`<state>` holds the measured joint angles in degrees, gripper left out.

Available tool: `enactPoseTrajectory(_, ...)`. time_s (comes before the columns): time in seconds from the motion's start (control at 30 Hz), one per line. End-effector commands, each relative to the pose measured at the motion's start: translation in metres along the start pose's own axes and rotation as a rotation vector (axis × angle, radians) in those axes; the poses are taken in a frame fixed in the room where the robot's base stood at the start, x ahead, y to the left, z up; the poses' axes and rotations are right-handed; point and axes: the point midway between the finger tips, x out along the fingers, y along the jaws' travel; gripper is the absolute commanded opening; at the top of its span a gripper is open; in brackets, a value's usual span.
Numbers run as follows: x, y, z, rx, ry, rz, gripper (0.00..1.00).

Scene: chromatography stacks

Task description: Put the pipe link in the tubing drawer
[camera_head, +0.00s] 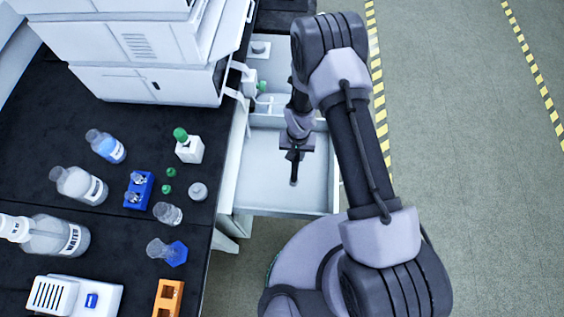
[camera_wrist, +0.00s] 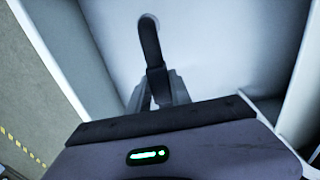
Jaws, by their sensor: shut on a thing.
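The pipe link (camera_wrist: 150,42) is a dark, slim, rod-like piece with a rounded end. My gripper (camera_wrist: 158,88) is shut on it, and the link points away from the jaws toward the pale drawer floor. In the head view the link (camera_head: 294,172) hangs below my gripper (camera_head: 295,152), over the open white drawer (camera_head: 262,208). I cannot tell whether the link's end touches the drawer floor. The drawer's front part is empty; its walls show on both sides in the wrist view. My arm hides part of its right side.
The drawer's back part has dividers and holds small items, including a green-capped bottle (camera_head: 262,87). The black bench (camera_head: 60,140) on the left carries several bottles, a blue rack (camera_head: 139,190) and a white instrument (camera_head: 150,85). Grey floor (camera_head: 460,150) lies to the right.

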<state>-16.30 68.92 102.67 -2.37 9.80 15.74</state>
Motion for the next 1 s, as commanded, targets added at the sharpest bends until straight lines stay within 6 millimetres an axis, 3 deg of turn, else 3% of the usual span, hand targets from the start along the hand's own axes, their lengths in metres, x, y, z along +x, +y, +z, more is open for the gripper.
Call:
enactPoseTrajectory(0.03,0.015,0.001,0.000,0.001,-0.001,0.000,0.00)
enactPoseTrajectory(0.33,0.062,0.001,0.000,0.000,0.000,0.000,0.00)
enactPoseTrajectory(0.67,0.065,0.001,-0.001,0.000,0.001,-0.001,0.00)
enactPoseTrajectory(0.7,0.065,0.001,0.000,0.000,0.001,0.000,0.29)
enactPoseTrajectory(0.8,0.064,0.001,0.000,0.000,0.001,0.000,0.47)
enactPoseTrajectory(1.0,0.064,0.001,0.000,0.000,0.001,0.000,0.47)
